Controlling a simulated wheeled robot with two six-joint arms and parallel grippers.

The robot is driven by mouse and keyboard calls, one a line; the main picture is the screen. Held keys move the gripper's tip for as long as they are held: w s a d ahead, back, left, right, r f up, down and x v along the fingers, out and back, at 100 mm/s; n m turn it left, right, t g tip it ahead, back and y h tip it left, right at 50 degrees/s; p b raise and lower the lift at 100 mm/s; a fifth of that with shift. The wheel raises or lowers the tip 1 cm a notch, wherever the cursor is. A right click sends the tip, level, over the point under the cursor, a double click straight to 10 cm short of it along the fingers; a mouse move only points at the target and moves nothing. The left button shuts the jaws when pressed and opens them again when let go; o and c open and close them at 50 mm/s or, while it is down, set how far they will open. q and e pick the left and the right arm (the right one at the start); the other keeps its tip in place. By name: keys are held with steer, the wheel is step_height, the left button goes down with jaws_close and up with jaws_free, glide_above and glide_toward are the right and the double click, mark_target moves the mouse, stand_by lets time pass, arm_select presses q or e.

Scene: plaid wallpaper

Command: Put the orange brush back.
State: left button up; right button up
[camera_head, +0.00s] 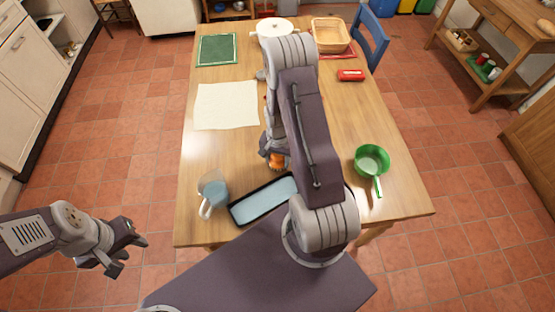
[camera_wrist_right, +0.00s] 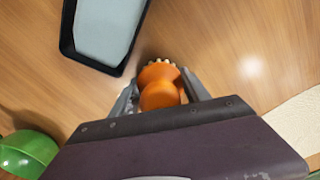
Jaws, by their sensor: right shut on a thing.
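The orange brush (camera_head: 277,160) is in the middle of the table, mostly hidden behind my right arm in the head view. In the right wrist view the brush (camera_wrist_right: 160,84) shows its round orange knob and a ring of pale bristles. My right gripper (camera_wrist_right: 158,98) is shut on it, one finger on each side. Whether the brush touches the table is hard to tell. A black tray with a light blue inside (camera_head: 236,214) lies close to the brush; its edge also shows in the wrist view (camera_wrist_right: 68,38). My left gripper (camera_head: 128,250) is open and empty, left of the table.
A glass pitcher with blue liquid (camera_head: 213,190) stands left of the tray. A green pan (camera_head: 371,160) is at the right.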

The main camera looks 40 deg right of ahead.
steer(key=shift+f, duration=0.2)
steer(key=o, duration=1.2)
steer(key=shift+r, duration=0.15)
step_height(320, 180, up, 12)
steer(key=shift+r+p, duration=0.15)
steer(key=shift+p, duration=0.15)
steer(key=s+a+r+n, duration=0.3)
steer(key=s+a+n, duration=0.1)
steer(key=a+n, duration=0.1)
steer(key=s+a+r+n+t, duration=0.1)
steer(key=s+a+r+n, duration=0.2)
steer(key=a, duration=0.5)
steer(key=s+n, duration=0.1)
steer(key=n, duration=0.1)
steer(key=shift+n, duration=0.4)
